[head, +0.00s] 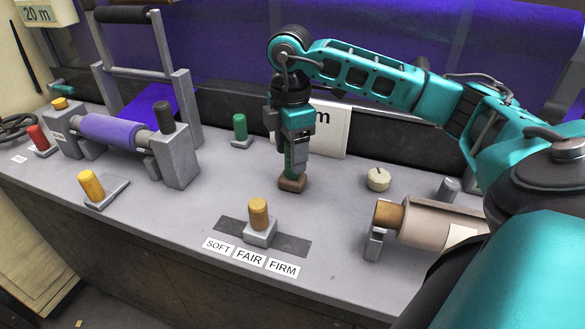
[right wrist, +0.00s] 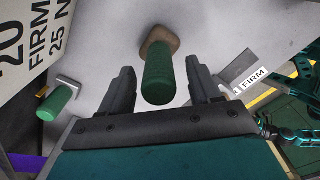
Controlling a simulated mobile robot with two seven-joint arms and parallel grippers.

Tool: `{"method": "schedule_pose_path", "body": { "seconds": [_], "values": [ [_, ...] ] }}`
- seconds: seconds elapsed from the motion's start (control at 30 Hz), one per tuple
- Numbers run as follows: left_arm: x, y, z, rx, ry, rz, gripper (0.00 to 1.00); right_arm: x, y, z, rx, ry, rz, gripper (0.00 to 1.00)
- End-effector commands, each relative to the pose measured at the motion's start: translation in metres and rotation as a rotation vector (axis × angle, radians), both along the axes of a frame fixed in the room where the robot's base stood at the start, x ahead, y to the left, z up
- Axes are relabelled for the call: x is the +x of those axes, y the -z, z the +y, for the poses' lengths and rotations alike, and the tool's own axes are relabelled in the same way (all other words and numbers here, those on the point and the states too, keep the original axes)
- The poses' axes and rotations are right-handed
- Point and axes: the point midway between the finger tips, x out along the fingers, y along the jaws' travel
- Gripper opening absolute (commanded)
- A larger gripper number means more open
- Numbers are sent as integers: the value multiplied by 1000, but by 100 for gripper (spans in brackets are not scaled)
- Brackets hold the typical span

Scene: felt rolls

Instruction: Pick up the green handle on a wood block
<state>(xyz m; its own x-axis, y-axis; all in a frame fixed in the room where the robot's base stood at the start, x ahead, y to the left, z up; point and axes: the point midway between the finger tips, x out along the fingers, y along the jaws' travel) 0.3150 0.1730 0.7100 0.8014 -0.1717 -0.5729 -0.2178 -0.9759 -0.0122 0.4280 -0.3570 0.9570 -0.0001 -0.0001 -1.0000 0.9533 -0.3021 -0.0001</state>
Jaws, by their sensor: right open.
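The green handle (head: 289,162) stands upright on a brown wood block (head: 292,184) on the grey bench. In the right wrist view the green handle (right wrist: 159,80) points toward the camera, with the wood block (right wrist: 160,37) beyond it. My right gripper (head: 298,163) is above the block, pointing down, and partly hides the handle in the head view. Its two open fingers (right wrist: 158,82) stand on either side of the handle, with a gap visible on both sides. My left gripper is not in view.
Another green handle (head: 240,127) stands on a grey metal base to the left. A yellow-brown handle (head: 259,214) stands in front, behind the SOFT, FAIR and FIRM labels. A white sign (head: 333,130) stands behind the gripper. A round knob (head: 378,179) and a beige roll (head: 430,221) lie to the right.

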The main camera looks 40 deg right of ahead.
Motion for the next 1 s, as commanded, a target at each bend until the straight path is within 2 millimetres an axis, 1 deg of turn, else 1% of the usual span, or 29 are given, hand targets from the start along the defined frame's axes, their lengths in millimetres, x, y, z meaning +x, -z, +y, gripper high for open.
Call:
{"method": "schedule_pose_path", "body": {
  "seconds": [0.03, 0.1, 0.2, 0.47, 0.57, 1.0],
  "values": [
    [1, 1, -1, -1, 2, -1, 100, -1, 10, -1, -1, 1, 3, 63],
    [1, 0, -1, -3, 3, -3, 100, -1, 20, -1, -1, 2, 3, 63],
    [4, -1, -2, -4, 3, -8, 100, -1, 29, -1, -1, 1, 1, 63],
    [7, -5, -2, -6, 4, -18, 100, 0, 31, -1, 0, 1, 0, 63],
    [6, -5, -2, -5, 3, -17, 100, 0, 31, -1, 0, 1, 0, 55],
    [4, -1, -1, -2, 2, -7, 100, 0, 31, -1, 0, 0, 0, 13]
  ]
}}
